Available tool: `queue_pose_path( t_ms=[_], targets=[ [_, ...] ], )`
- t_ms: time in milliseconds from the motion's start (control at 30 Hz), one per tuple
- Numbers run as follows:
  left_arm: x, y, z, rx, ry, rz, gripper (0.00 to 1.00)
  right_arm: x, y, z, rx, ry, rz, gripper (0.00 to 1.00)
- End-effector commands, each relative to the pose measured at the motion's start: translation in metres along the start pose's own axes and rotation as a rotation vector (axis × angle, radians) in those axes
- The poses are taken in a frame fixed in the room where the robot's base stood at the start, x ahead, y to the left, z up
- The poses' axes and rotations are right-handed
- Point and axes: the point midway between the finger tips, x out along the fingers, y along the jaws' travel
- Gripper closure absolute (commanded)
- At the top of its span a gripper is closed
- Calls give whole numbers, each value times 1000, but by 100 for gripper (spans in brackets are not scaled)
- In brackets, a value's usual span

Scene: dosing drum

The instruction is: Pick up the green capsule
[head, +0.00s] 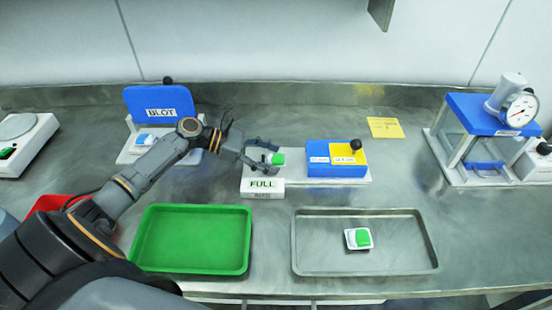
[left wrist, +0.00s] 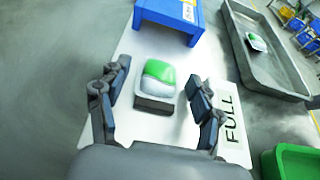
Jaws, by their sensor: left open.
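A green-and-white capsule (head: 279,158) sits at the left end of the white plate labelled FULL (head: 249,187). In the left wrist view the capsule (left wrist: 159,71) rests on a small pale block, green half away from the palm and white half nearer. My left gripper (head: 267,158) is open at this capsule; in the wrist view its fingers (left wrist: 157,78) stand on either side with visible gaps. Whether the fingertips are level with the capsule is unclear. A second green-and-white piece (head: 362,238) lies in the grey metal tray (head: 310,262). My right gripper is out of view.
A blue-and-yellow box (head: 318,163) with a black knob stands on the plate, right of the capsule. A green tray (head: 190,266) lies in front. The BLOT station (head: 160,100) is at back left. A blue gauge press (head: 480,115) stands at right.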

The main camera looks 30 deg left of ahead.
Motion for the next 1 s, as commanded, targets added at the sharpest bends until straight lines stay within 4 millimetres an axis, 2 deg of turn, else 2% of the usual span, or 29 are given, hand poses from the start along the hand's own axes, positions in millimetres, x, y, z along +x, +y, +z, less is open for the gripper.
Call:
queue_pose_path(
  t_ms=[233, 400, 467, 833, 1000],
  targets=[
    [1, 0, 0, 0, 0, 1, 36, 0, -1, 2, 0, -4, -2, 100],
    [1, 0, 0, 0, 0, 0, 71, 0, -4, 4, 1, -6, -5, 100],
    [1, 0, 0, 0, 0, 0, 79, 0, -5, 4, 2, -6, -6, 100],
    [0, 0, 2, 1, 0, 0, 79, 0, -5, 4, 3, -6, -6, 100],
    [-4, 0, 13, 3, 0, 1, 79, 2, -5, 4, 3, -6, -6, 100]
  ],
)
